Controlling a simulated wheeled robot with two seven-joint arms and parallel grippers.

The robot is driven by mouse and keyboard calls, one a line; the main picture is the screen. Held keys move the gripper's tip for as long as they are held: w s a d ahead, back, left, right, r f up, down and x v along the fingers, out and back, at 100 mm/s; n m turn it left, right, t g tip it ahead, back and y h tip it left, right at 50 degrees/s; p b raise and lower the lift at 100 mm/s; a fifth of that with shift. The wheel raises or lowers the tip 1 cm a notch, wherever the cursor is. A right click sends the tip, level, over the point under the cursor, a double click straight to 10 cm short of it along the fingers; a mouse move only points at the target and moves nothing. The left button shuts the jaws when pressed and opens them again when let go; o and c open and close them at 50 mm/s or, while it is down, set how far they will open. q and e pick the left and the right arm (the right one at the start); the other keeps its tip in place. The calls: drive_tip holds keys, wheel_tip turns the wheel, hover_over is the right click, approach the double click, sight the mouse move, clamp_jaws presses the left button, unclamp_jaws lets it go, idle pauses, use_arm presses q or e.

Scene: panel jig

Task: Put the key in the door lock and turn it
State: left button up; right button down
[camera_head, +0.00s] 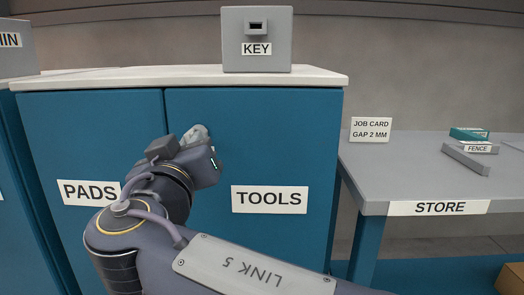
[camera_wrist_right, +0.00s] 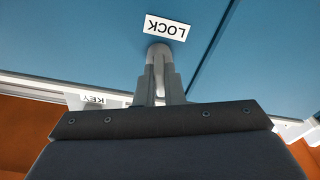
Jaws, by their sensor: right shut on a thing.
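My right gripper (camera_head: 197,133) is at the blue TOOLS door (camera_head: 262,130) of the cabinet, in front of its upper left part. In the right wrist view its fingers (camera_wrist_right: 160,72) are shut and point at the door, with their tips at a round grey lock (camera_wrist_right: 157,50) just by the LOCK label (camera_wrist_right: 166,27). The key is hidden between the fingers and the lock; I cannot tell how deep it sits or how it is turned. The grey KEY block (camera_head: 238,30) stands on the cabinet top with a dark, empty-looking slot. My left gripper is out of view.
The PADS door (camera_head: 75,135) is left of the TOOLS door; both look closed. The pale cabinet top (camera_head: 130,77) is mostly clear. At the right a grey STORE table (camera_head: 400,175) carries a job card (camera_head: 370,130), a grey FENCE bar (camera_head: 470,160) and a green box (camera_head: 468,134).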

drive_tip(key=m, duration=0.2)
drive_tip(key=shift+w+d+r+m+h, duration=0.15)
drive_tip(key=shift+m+h, duration=0.15)
drive_tip(key=shift+m, duration=0.1)
drive_tip(key=c, duration=1.5)
unclamp_jaws()
drive_tip(key=shift+o, duration=0.2)
drive_tip(key=s, duration=0.9)
drive_tip(key=shift+a+f, duration=0.3)
drive_tip(key=shift+f, duration=0.05)
drive_tip(key=shift+s, duration=0.1)
